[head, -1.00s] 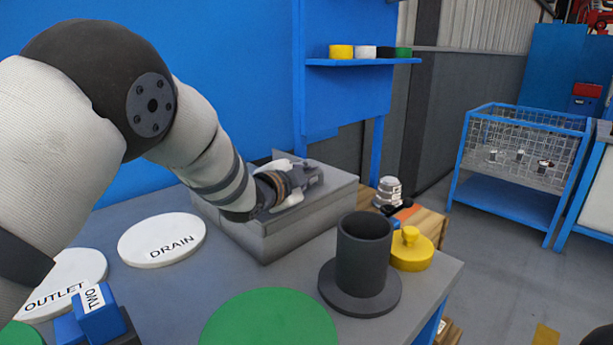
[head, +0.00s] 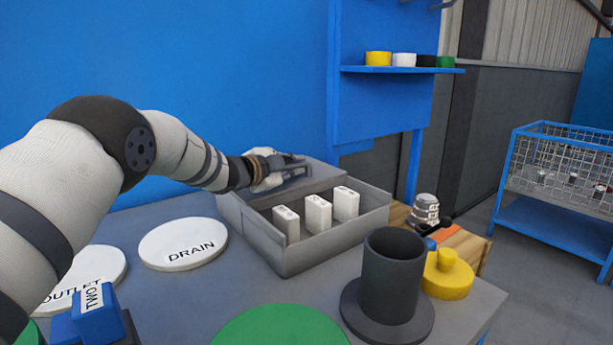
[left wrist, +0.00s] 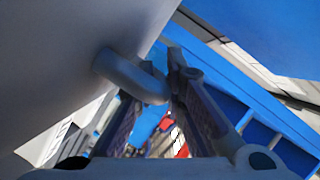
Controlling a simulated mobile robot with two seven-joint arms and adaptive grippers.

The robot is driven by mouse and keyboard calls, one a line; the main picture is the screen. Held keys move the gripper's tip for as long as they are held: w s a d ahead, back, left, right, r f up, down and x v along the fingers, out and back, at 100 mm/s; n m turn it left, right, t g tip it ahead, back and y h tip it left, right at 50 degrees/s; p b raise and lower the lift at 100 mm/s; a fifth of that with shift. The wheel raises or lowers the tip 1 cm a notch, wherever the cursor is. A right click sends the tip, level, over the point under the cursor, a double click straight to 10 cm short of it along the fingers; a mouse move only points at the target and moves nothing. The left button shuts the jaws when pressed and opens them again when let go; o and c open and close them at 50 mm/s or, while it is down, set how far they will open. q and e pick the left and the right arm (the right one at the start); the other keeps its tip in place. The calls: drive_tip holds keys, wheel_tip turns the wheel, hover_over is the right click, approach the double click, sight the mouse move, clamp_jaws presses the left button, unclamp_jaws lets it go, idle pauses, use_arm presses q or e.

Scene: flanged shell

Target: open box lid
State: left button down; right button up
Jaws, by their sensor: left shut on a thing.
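The grey box (head: 330,246) stands on the workbench with its front part open. Several white labelled blocks (head: 318,213) stand upright inside. The grey lid (head: 322,180) is at the back left of the box, over its rear part; whether it rests on the rim or is held just above it I cannot tell. My left gripper (head: 297,168) is shut at the lid. In the left wrist view its fingers close on a rounded grey handle (left wrist: 130,76) on the lid's flat face (left wrist: 75,60). My right gripper is not in view.
A dark flanged cylinder (head: 390,285) and a yellow knobbed cap (head: 447,275) stand right of the box. White discs marked DRAIN (head: 183,240) and OUTLET (head: 90,275), a green disc (head: 280,328) and a blue block marked TWO (head: 97,312) lie in front. A blue wall rises behind.

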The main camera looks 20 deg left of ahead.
use_arm(q)
drive_tip(key=shift+w+a, duration=0.15)
drive_tip(key=shift+a, duration=0.05)
drive_tip(key=c, duration=1.9)
unclamp_jaws()
wheel_tip(320, 180, up, 2)
drive_tip(key=r, duration=0.1)
hover_over(259, 197)
drive_tip(key=shift+w+f, duration=0.1)
drive_tip(key=shift+f, duration=0.15)
